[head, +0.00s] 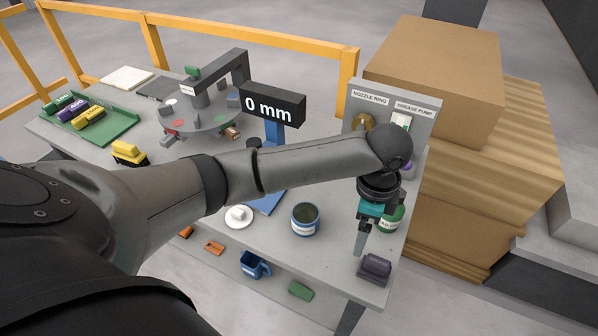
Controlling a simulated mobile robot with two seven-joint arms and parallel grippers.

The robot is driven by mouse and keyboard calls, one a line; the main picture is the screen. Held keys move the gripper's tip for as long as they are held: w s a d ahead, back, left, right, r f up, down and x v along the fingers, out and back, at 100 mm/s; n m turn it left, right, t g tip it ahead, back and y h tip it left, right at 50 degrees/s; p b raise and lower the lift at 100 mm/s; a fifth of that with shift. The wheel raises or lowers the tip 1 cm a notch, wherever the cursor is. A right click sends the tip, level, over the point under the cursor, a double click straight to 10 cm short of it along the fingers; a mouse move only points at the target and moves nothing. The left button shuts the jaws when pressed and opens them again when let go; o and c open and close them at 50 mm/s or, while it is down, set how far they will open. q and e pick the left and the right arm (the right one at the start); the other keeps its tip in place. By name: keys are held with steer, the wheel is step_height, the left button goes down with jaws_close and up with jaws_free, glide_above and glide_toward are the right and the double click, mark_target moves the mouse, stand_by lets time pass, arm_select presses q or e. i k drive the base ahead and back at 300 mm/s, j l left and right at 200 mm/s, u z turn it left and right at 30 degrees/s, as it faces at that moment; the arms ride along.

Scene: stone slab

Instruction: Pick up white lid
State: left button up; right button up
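The white lid (239,216), a round disc with a raised block-like knob, lies on the grey slab (335,255) near its front edge. An open dark blue jar (305,221) with a pale label stands to its right. The only arm in view comes in from the left and crosses above the slab. Its gripper (360,243), my left one, points down at the right end of the slab, well to the right of the lid and apart from it. One finger shows side-on, so its opening cannot be told. My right gripper is not in view.
A green container (392,219) is partly hidden behind my gripper, and a dark block (375,268) sits below it. A grey panel (415,100) and a 0 mm display (272,104) stand behind. A blue mug (252,265) and small blocks lie in front.

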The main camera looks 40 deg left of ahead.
mark_target(238, 218)
steer(key=u, duration=1.1)
